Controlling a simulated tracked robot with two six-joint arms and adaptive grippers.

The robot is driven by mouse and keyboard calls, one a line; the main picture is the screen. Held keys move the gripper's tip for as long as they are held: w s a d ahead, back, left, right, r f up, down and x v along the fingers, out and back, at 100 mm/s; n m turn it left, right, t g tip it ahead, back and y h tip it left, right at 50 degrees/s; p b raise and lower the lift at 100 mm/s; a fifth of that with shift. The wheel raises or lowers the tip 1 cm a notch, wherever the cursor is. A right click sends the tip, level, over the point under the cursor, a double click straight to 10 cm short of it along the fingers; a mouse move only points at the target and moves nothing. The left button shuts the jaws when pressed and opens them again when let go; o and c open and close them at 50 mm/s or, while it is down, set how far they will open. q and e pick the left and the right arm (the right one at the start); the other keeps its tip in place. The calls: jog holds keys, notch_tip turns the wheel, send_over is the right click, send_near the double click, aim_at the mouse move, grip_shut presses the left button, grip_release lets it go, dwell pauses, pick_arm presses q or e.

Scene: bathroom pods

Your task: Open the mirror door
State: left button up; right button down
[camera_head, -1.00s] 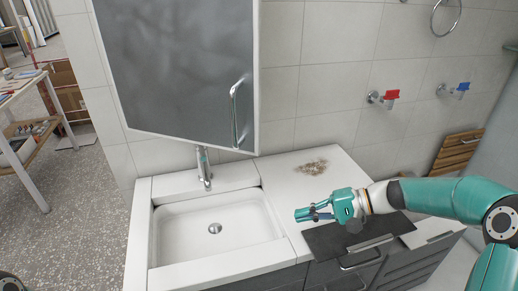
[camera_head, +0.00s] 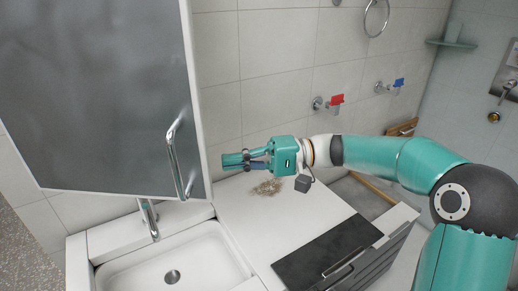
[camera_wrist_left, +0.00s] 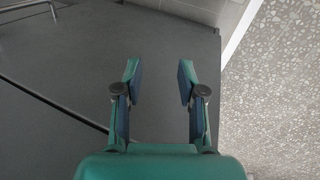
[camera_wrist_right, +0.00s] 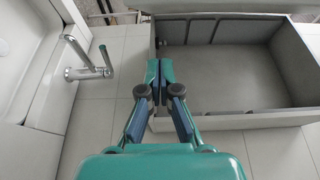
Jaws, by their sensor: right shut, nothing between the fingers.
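The mirror door (camera_head: 95,95), a grey panel with a pale frame, fills the upper left of the head view. Its chrome bar handle (camera_head: 177,158) is near its lower right corner. My right gripper (camera_head: 230,160) is shut and empty, just right of the door's right edge, pointing left, apart from the handle. In the right wrist view its fingertips (camera_wrist_right: 158,75) are together, before tiled wall and an open grey compartment with dividers (camera_wrist_right: 225,62), apparently the cabinet interior behind the door. My left gripper (camera_wrist_left: 160,72) is open and empty over a dark grey surface.
The white sink (camera_head: 175,262) and chrome faucet (camera_head: 149,218) are below the door. A brownish patch (camera_head: 267,188) lies on the white counter (camera_head: 250,225). A drawer (camera_head: 365,195) stands open at right. Red (camera_head: 336,99) and blue (camera_head: 398,83) valves are on the wall.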

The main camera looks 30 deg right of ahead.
jog(key=shift+s+a+p, duration=0.25)
jog(key=shift+s+a, duration=0.45)
jog(key=shift+a, duration=0.3)
jog(key=shift+s+a+p, duration=0.2)
jog(key=shift+s+a, duration=0.5)
jog(key=shift+a, duration=0.3)
jog(key=shift+a, duration=0.15)
